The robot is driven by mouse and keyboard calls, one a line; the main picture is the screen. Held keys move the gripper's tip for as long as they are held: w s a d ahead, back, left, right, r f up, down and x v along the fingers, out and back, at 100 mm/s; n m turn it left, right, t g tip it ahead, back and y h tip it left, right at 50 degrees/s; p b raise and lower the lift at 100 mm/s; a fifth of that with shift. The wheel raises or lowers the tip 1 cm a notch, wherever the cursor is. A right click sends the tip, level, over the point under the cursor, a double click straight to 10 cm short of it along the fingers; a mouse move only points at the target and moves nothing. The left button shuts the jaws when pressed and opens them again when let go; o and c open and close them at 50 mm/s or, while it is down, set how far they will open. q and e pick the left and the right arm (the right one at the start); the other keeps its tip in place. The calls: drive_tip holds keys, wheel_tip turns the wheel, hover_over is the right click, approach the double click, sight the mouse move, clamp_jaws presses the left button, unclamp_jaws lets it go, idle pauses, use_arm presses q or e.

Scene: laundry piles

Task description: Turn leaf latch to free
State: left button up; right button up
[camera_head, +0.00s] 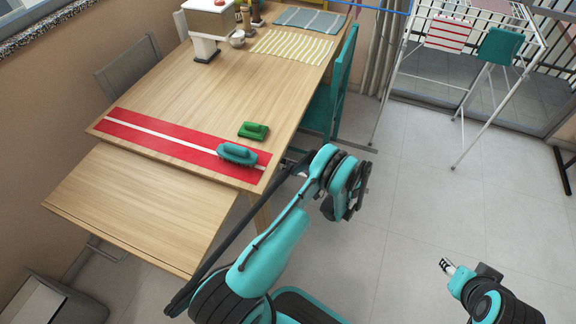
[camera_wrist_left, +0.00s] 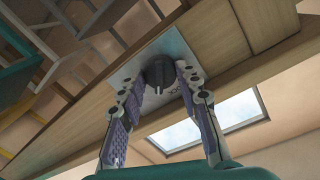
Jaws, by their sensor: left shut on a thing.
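The leaf latch shows in the left wrist view as a dark round knob (camera_wrist_left: 158,70) on a pale metal plate (camera_wrist_left: 178,47) fixed to the underside of the wooden table. My left gripper (camera_wrist_left: 156,78) has its two fingers on either side of the knob and is shut on it. In the head view my left arm reaches to the table's right edge, and the latch is hidden beneath the tabletop.
A teal chair (camera_head: 335,95) stands at the table's right side. A drying rack (camera_head: 480,75) stands far right. The floor between is clear.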

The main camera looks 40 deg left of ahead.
use_arm(q)
drive_tip(key=m, duration=0.4)
drive_tip(key=m+g, duration=0.1)
drive_tip(key=m, duration=0.4)
drive_tip(key=shift+a+h, duration=0.1)
drive_tip(key=shift+h, duration=0.3)
drive_tip(key=shift+m, duration=0.3)
drive_tip(key=o, duration=1.2)
drive_tip(key=shift+c, duration=0.2)
drive_tip(key=shift+w, duration=0.1)
drive_tip(key=v, duration=0.7)
drive_tip(key=shift+d, duration=0.25)
